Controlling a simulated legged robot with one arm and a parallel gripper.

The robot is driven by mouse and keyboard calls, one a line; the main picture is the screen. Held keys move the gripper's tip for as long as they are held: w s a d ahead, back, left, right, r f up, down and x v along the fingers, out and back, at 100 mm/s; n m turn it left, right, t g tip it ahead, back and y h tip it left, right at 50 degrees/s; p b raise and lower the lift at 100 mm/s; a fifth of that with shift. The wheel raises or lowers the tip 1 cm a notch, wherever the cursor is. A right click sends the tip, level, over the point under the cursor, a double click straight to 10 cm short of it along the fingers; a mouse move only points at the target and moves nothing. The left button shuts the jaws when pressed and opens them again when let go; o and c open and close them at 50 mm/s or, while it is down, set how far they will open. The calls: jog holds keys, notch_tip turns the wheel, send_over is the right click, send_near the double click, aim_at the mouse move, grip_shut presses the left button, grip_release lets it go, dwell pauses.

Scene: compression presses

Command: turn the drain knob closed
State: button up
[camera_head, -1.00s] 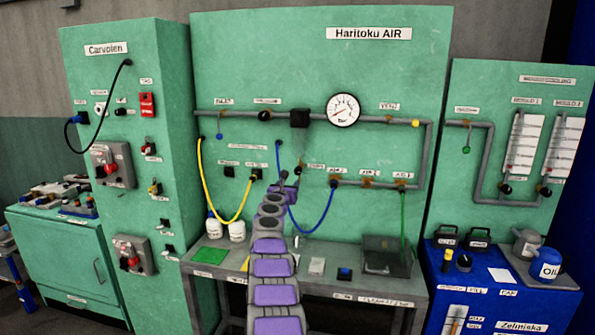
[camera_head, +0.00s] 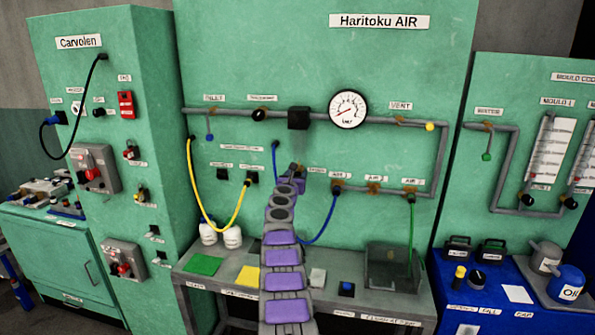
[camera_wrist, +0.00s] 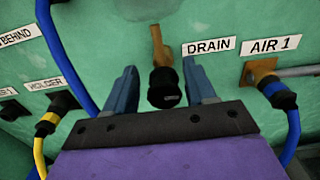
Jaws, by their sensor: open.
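The drain knob (camera_wrist: 165,90) is black and hangs from a brass fitting (camera_wrist: 160,45) on the green panel, left of the DRAIN label (camera_wrist: 209,46) in the wrist view. My gripper (camera_wrist: 160,70) is open, with one blue-grey finger on each side of the knob. Gaps show between the knob and both fingers. In the head view, my gripper (camera_head: 296,168) is at the panel just left of the small drain label (camera_head: 316,170); the knob cannot be made out there.
A blue hose (camera_wrist: 66,60) hangs left of my gripper, and another blue hose plugs into the AIR 1 fitting (camera_wrist: 265,75) on the right. A yellow hose (camera_head: 190,170) loops left of my arm. The workbench (camera_head: 335,310) with a clear box (camera_head: 393,265) lies below.

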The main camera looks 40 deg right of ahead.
jog(key=shift+d+f, duration=0.1)
jog(key=shift+d, duration=0.4)
jog(key=shift+a+r, duration=0.2)
jog(key=shift+a, duration=0.35)
jog(key=shift+c, duration=1.3)
jog(key=shift+a, duration=0.1)
jog(key=shift+c, duration=0.9)
jog(key=shift+s+d, duration=0.1)
jog(key=shift+d, duration=0.1)
jog(key=shift+c, duration=1.4)
grip_shut()
